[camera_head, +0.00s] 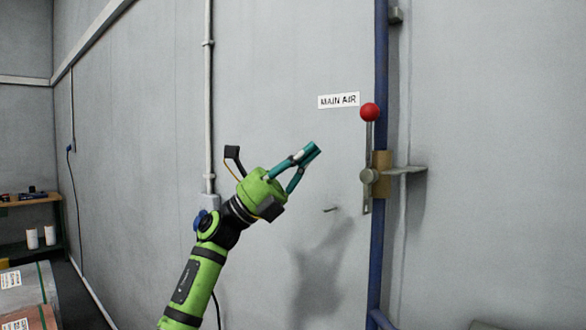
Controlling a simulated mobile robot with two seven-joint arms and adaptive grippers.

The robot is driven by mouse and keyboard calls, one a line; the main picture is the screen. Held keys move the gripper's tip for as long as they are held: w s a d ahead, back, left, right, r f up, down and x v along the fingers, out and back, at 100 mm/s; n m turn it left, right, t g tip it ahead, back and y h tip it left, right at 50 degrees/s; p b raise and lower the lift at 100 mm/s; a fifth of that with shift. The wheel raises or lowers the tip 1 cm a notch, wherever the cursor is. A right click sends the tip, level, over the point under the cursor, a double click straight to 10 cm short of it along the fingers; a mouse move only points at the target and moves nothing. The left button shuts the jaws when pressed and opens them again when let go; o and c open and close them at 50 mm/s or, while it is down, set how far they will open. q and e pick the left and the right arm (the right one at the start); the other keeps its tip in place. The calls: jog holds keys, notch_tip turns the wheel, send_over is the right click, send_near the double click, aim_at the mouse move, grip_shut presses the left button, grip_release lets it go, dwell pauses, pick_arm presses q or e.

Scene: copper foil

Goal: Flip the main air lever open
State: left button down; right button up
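The main air lever (368,142) is a flat grey handle with a red ball (370,112) at its top. It stands upright, in line with a blue vertical pipe (381,60). Its round hub (369,176) sits in front of a brass-coloured valve body (382,160) on that pipe. A white "MAIN AIR" sign (338,100) is on the wall to the left of the ball. My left gripper (312,152), green with teal fingers, is in the air left of the lever and apart from it. Its fingertips are together, with nothing seen between them. My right gripper is out of view.
A grey metal plate (405,170) sticks out to the right of the valve. A thin grey conduit (207,90) runs down the wall behind my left arm. A wooden shelf (30,202) with small items stands at far left. The space between gripper and lever looks clear.

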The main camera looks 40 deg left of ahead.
pick_arm(q)
jog(key=shift+v, duration=1.5)
